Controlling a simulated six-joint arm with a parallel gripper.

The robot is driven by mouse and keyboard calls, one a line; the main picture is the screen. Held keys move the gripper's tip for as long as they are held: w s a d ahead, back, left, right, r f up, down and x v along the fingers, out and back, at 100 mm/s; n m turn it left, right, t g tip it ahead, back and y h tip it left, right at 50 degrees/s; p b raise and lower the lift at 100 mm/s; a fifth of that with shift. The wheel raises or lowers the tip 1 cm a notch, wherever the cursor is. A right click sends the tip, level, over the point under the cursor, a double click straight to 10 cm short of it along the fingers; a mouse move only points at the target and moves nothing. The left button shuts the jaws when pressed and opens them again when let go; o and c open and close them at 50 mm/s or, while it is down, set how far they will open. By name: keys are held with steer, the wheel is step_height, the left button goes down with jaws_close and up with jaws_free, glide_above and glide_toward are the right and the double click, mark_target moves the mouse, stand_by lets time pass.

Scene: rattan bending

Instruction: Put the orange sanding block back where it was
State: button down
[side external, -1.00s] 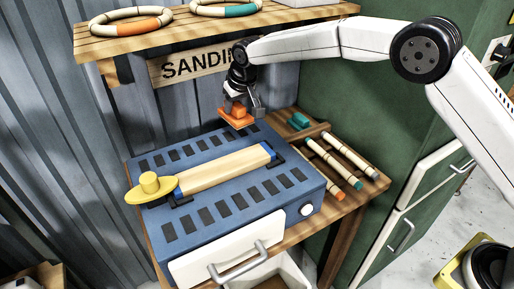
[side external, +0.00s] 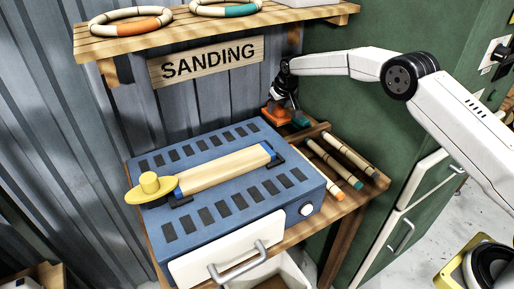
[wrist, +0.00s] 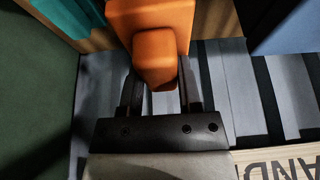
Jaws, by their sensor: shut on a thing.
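The orange sanding block (side external: 275,115) is held in my gripper (side external: 284,104) at the back of the wooden table, just behind the blue machine's right end. In the wrist view the block's knob (wrist: 155,62) sits between the two fingers of my gripper (wrist: 158,84), which are shut on it. A teal block (side external: 300,122) lies close to the right of the orange block; it also shows at the top left of the wrist view (wrist: 72,14). I cannot tell whether the orange block touches the table.
The blue machine (side external: 150,220) carries a pale wooden slat and a yellow knob (side external: 149,183). Several rattan sticks (side external: 340,165) lie in front of the teal block. The SANDING sign (side external: 206,62) hangs on the wall behind. A green cabinet (side external: 350,120) stands close on the right.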

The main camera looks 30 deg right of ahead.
mark_target(283, 110)
steer(key=shift+f, duration=4)
steer(key=shift+f, duration=0.1)
steer(key=shift+c, duration=1.4)
jaws_free()
steer(key=shift+v, duration=1.2)
steer(key=v, duration=0.9)
steer(key=shift+r, duration=0.35)
steer(key=shift+s, duration=0.1)
